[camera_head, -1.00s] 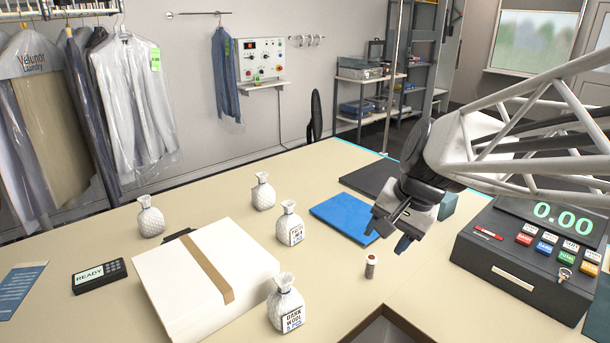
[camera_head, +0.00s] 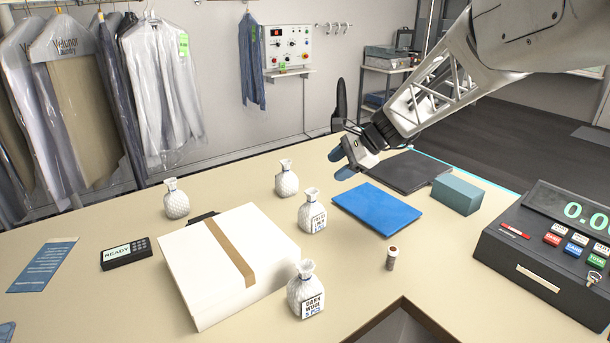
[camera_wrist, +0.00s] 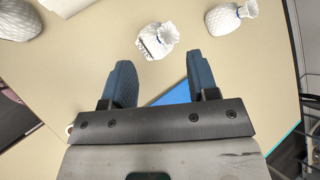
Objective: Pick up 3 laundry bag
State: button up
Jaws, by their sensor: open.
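Several small white laundry bags with tied necks stand upright on the counter. One (camera_head: 306,290) with a "DARK WOOL" label stands at the front, right of the white box. Another labelled bag (camera_head: 312,212) stands behind it. One (camera_head: 286,179) stands farther back and one (camera_head: 176,199) at the left; no label shows on these two. My gripper (camera_head: 341,162) is open and empty, above the counter's back part, right of the back bag. In the wrist view, my gripper's fingers (camera_wrist: 165,85) are apart, with the labelled bag (camera_wrist: 157,40) ahead of them and another bag (camera_wrist: 230,17) to the right.
A white box with a brown strip (camera_head: 200,265) lies among the bags. A blue folder (camera_head: 376,208), a dark flat pad (camera_head: 405,171), a teal box (camera_head: 456,194) and a small bottle (camera_head: 392,258) lie right of them. A cash register (camera_head: 550,255) stands far right. A card terminal (camera_head: 126,254) lies left.

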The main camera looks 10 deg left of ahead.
aim_at(282, 175)
jog(key=w+a+f+m+y, duration=0.2)
jog(key=w+a+f, duration=0.3)
jog(key=w, duration=0.5)
jog(key=w+a+f+m+y, duration=0.2)
jog(key=w+a+f+m, duration=0.3)
jog(key=w+a, duration=0.3)
jog(key=shift+w+a+t+y, duration=0.2)
jog(key=shift+w+t+y, duration=0.15)
jog(key=shift+w, duration=0.8)
jog(key=shift+x, duration=1.3)
jog(key=shift+f, duration=0.1)
jog(key=shift+s+x, duration=0.1)
jog(key=shift+x, duration=1.2)
jog(key=shift+s+x, duration=0.15)
jog(key=shift+x, duration=1.1)
jog(key=shift+f, duration=0.15)
grip_shut()
